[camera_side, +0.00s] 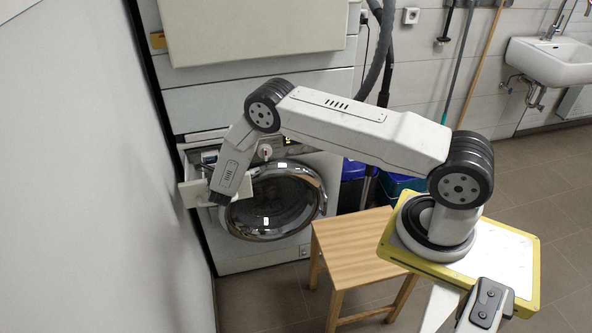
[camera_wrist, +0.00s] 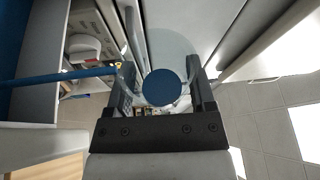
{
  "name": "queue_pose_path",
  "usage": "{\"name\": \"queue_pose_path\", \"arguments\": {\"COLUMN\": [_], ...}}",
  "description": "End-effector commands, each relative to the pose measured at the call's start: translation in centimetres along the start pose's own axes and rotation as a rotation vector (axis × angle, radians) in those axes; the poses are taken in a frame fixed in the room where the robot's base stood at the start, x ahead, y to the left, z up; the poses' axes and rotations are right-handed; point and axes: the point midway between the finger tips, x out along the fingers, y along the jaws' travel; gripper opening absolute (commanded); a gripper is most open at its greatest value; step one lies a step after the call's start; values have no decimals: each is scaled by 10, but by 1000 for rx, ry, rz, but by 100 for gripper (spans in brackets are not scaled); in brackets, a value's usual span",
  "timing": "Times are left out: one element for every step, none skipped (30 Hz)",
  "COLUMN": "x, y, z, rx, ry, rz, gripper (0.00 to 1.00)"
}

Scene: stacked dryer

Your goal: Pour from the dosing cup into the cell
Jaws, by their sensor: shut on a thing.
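My gripper (camera_wrist: 164,92) is shut on the dosing cup (camera_wrist: 165,50), a clear cup with a round blue area (camera_wrist: 163,87) in it; I cannot tell if this is liquid or the cup's base. In the side view my gripper (camera_side: 212,172) is at the washing machine's pulled-out drawer (camera_side: 190,194), at the upper left of the machine. My own wrist hides most of the drawer and the cup there. A blue-edged compartment (camera_wrist: 45,76) shows at the left of the wrist view, beside the cup. I cannot tell if it is the cell.
The washing machine (camera_side: 240,252) has a round glass door (camera_side: 270,205) below the drawer. A white wall (camera_side: 90,170) stands close on the left. A wooden stool (camera_side: 355,245) stands in front to the right. Blue containers (camera_side: 352,170) are right of the machine.

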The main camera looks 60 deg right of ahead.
Motion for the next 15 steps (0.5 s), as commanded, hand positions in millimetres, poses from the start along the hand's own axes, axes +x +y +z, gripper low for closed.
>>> {"name": "queue_pose_path", "arguments": {"x": [0, 0, 0, 0, 0, 0, 0, 0, 0, 0, 0, 0, 0, 0, 0], "y": [0, 0, -1, -1, -1, -1, -1, -1, -1, -1, -1, 0, 0, 0, 0], "z": [0, 0, 1, 1, 1, 1, 1, 1, 1, 1, 0, 0, 0, 0, 0], "rx": [-9, -13, -16, -18, -18, -19, -19, -18, -18, -17, -15, -11, -7, -1, 10], "ry": [-1, -1, -2, -2, -2, -2, -2, -2, -2, -2, -2, -1, -1, 0, 0], "rz": [-4, -6, -7, -8, -8, -8, -8, -8, -8, -7, -7, -5, -3, -1, 4], "gripper": [9, 9, 9, 9, 9, 9, 9, 9, 9, 9, 9, 9, 9, 9, 9]}}
